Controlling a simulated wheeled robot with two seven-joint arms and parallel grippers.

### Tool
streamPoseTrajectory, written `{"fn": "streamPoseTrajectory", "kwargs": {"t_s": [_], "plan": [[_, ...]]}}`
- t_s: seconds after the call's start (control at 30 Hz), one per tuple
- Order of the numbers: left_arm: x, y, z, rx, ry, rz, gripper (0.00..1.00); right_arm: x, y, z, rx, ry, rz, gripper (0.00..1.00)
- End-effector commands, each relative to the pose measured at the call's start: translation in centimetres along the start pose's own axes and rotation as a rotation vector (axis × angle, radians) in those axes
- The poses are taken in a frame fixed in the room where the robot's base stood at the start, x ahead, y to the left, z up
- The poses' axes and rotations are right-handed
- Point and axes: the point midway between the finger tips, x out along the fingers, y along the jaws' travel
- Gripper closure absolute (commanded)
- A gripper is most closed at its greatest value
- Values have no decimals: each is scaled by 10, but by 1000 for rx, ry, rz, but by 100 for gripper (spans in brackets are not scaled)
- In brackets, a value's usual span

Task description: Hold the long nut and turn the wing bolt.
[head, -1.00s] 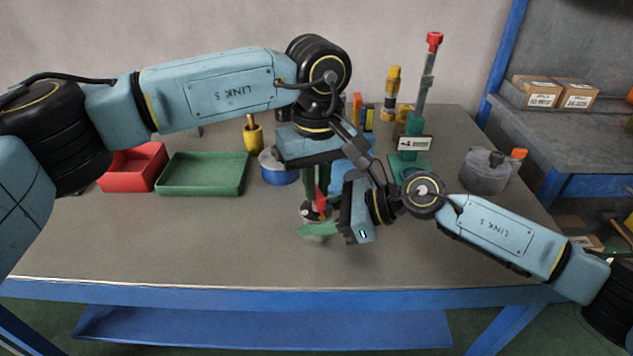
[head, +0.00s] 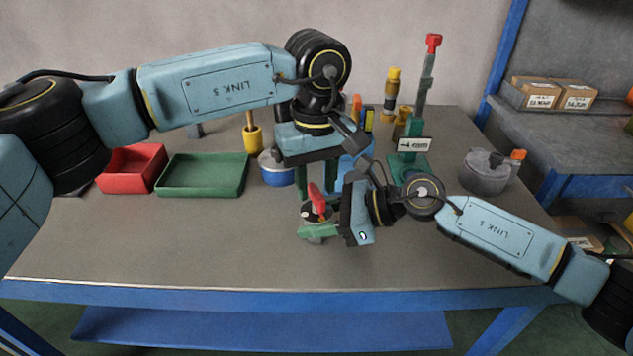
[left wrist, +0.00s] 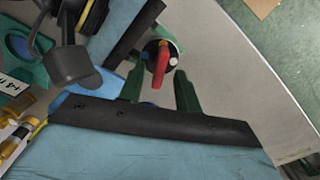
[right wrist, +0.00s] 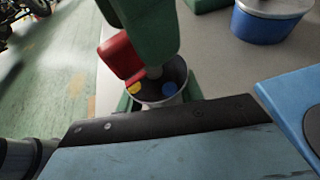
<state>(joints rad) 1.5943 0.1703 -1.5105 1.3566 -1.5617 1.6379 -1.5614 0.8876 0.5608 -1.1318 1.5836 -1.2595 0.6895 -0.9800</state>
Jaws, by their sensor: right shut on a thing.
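The red wing bolt (head: 315,199) stands upright in the top of the long nut (head: 309,215). The nut's dark top has coloured marks, and its grey side shows in the right wrist view (right wrist: 157,103). My right gripper (head: 319,231) is shut on the nut and holds it from the right, its green fingers on either side. My left gripper (head: 317,192) points down above the bolt, open, with its green fingers apart. In the left wrist view the red wing (left wrist: 161,64) lies between these fingers, with gaps on both sides. One left finger partly covers the bolt in the right wrist view.
A red tray (head: 133,169) and a green tray (head: 203,176) stand on the left. A blue tin (head: 277,170) is behind my left gripper. A green stand with a red-topped post (head: 425,80) and a grey pot (head: 486,174) stand on the right. The table front is clear.

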Motion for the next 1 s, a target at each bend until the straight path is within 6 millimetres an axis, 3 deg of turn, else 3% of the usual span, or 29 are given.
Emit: {"fn": "streamPoseTrajectory", "kwargs": {"t_s": [0.5, 0.7, 1.0], "plan": [[-99, 0, 1, 1, 3, 3, 66, 1, 2, -4, 3, 7, 6, 94], [-113, 0, 0, 1, 2, 2, 66, 1, 2, -4, 2, 7, 6, 94], [-114, 0, 1, 1, 2, 2, 66, 1, 2, -3, 2, 6, 6, 94]]}}
